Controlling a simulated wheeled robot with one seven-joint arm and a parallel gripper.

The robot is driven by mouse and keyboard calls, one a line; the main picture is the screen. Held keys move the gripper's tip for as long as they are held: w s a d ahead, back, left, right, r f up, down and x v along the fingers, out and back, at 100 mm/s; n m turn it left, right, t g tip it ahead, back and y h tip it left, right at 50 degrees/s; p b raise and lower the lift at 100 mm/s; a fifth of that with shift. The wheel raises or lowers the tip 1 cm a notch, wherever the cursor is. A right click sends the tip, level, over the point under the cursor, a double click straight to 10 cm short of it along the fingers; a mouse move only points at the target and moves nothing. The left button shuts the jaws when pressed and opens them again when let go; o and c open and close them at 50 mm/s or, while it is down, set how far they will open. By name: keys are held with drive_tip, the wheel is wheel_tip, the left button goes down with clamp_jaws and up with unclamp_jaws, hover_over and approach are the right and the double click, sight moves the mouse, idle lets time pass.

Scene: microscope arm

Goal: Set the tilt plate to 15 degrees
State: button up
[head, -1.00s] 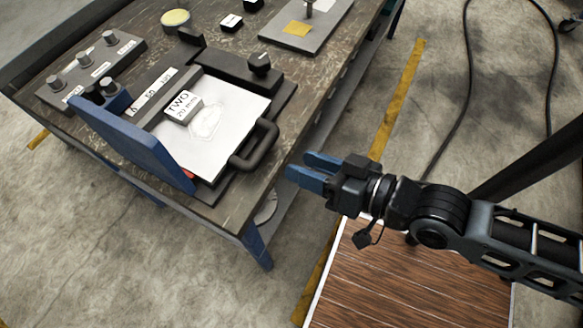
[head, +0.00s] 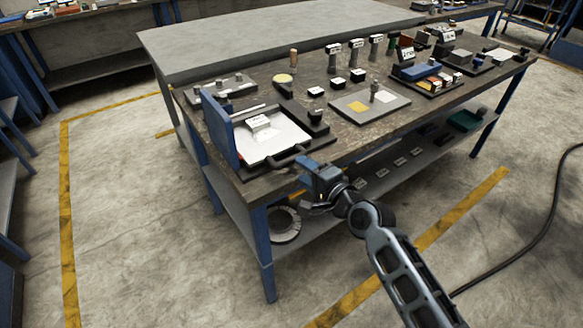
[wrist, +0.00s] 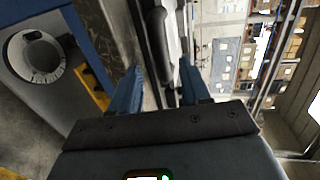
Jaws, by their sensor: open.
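No part is readable as the tilt plate. A flat white plate (head: 275,142) with a dark front handle (head: 288,157) sits on the bench, a small white block (head: 259,124) on it and an upright blue panel (head: 220,128) at its left. A round grey ring-shaped dial (head: 285,226) is low under the bench's front corner; it shows at upper left in the wrist view (wrist: 38,57). My gripper (head: 303,166) is at the bench's front edge, close to the handle. In the wrist view its two blue fingers (wrist: 158,90) are apart; a dark bar and grey strip show between them, and contact is unclear.
A knob box (head: 225,88) stands behind the blue panel. Several small items crowd the back and right. Shelf items lie underneath; the floor in front is open.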

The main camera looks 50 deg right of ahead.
sight(291, 161)
drive_tip(key=x, duration=0.6)
drive_tip(key=shift+w+d, duration=0.1)
drive_tip(key=shift+w, duration=0.3)
drive_tip(key=shift+c, duration=0.2)
clamp_jaws()
